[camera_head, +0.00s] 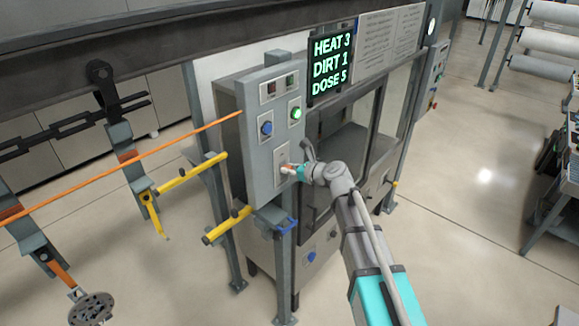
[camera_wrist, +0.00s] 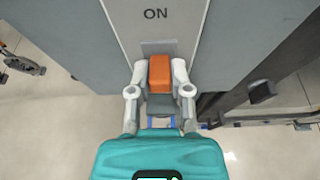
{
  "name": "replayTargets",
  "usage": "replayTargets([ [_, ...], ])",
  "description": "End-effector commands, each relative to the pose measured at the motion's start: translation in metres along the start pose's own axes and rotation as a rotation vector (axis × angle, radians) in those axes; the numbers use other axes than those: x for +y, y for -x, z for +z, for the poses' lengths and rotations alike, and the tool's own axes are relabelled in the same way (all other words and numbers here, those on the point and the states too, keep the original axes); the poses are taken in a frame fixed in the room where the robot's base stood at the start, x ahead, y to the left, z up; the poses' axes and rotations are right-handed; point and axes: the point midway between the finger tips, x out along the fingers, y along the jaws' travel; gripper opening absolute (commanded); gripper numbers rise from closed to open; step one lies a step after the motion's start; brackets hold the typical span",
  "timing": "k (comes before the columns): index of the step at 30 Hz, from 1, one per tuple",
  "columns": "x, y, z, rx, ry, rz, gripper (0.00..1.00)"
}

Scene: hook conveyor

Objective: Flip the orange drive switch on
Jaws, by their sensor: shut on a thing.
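The orange drive switch (camera_wrist: 160,72) is on a light plate under the printed word ON in the wrist view. My gripper (camera_wrist: 160,88) has its two fingers on either side of the orange switch and is shut on it. In the head view my gripper (camera_head: 291,169) is at the lower part of the grey control box (camera_head: 262,190). There it covers most of the switch, so the lever's position is hard to tell.
Above the switch, the box carries a blue knob (camera_head: 266,128) and a lit green button (camera_head: 296,113). A display (camera_head: 331,67) reads HEAT 3, DIRT 1, DOSE 5. Yellow bars (camera_head: 190,172) and an orange cord (camera_head: 130,163) are at left. Open floor (camera_head: 480,200) lies at right.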

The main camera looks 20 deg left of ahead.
Motion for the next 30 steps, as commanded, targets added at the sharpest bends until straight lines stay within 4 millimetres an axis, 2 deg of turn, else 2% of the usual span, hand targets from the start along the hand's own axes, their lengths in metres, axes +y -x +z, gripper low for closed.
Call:
replayTargets([
  [10,-0.0005,-0.0007,0.0009,-0.001,-0.002,-0.001,0.0],
  [11,-0.0006,-0.0007,0.0009,-0.001,-0.002,-0.001,0.29],
  [16,-0.0004,-0.0005,0.0006,-0.001,-0.001,-0.001,0.6],
  [30,-0.0001,-0.0003,-0.0006,-0.005,0.0,0.0,0.6],
])
